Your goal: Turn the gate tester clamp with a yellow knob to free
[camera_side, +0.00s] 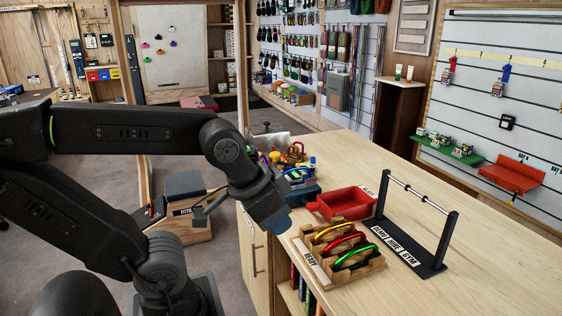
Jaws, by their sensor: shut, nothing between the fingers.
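My gripper (279,226) points down at the bench's left edge, left of the wooden rack. Its fingers are shut and hold nothing, though they show only small and dark. Behind my wrist, a blue and dark device (297,176) stands on the bench, partly hidden by my arm. The clamp's position is too small and too covered to tell.
A wooden rack (310,268) holds yellow, red and green carabiners just right of my gripper. Behind it is a red tray (350,204). A black stand with a crossbar (432,268) stands further right. Colourful gear crowds the bench behind my wrist. The bench's right side is clear.

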